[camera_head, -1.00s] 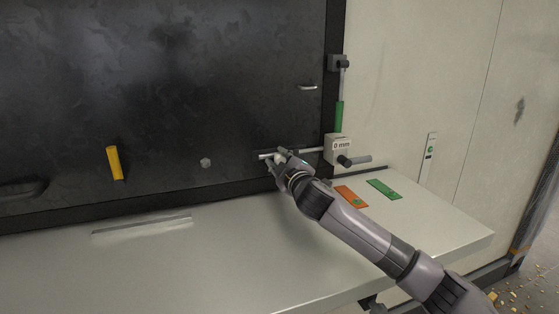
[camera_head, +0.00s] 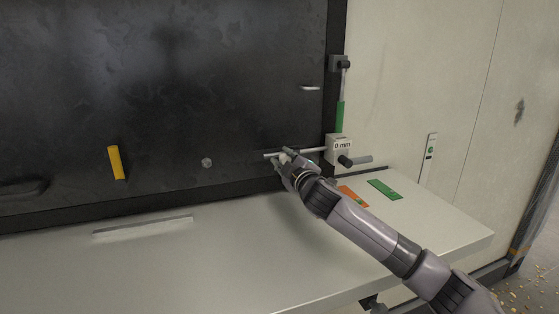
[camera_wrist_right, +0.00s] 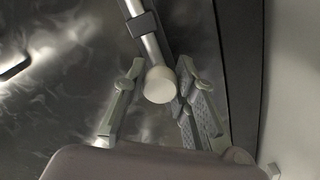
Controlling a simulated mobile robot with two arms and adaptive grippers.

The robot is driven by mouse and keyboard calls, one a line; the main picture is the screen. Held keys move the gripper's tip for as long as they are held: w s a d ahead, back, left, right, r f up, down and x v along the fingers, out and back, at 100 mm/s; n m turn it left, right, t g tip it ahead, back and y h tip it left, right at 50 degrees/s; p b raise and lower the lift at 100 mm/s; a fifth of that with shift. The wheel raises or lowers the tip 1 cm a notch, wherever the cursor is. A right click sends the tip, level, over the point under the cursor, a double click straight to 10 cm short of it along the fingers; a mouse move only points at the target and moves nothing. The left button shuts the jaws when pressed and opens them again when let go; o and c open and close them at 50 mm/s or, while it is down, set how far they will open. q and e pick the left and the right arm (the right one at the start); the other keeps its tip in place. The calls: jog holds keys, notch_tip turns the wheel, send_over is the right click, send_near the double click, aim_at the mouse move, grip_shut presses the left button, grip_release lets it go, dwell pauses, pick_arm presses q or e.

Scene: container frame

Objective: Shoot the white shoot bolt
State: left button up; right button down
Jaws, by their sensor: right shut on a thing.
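The white shoot bolt (camera_head: 314,150) is a pale horizontal rod low on the dark door, running toward the "0 mm" block (camera_head: 341,152) at the door's right edge. My right gripper (camera_head: 284,157) is at the rod's left part and shut on its knob. In the right wrist view the round pale knob (camera_wrist_right: 159,85) sits between the two fingers (camera_wrist_right: 160,92), with the rod (camera_wrist_right: 151,46) running up behind it. In the head view the fingers hide most of the knob. My left gripper is not in view.
A pale shelf (camera_head: 240,255) lies below the door. An orange card (camera_head: 354,196) and a green card (camera_head: 384,189) lie on it, the orange one partly behind my arm. A vertical bolt with a green part (camera_head: 339,117) and a yellow handle (camera_head: 116,163) are nearby.

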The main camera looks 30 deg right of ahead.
jog(key=d, duration=0.2)
jog(key=shift+s+d, duration=0.3)
jog(key=shift+d, duration=0.1)
jog(key=c, duration=1.8)
grip_release()
jog(key=o, duration=0.5)
jog(key=shift+s+d, duration=0.1)
jog(key=shift+d, duration=0.05)
jog(key=shift+a, duration=0.2)
jog(key=v, duration=1.2)
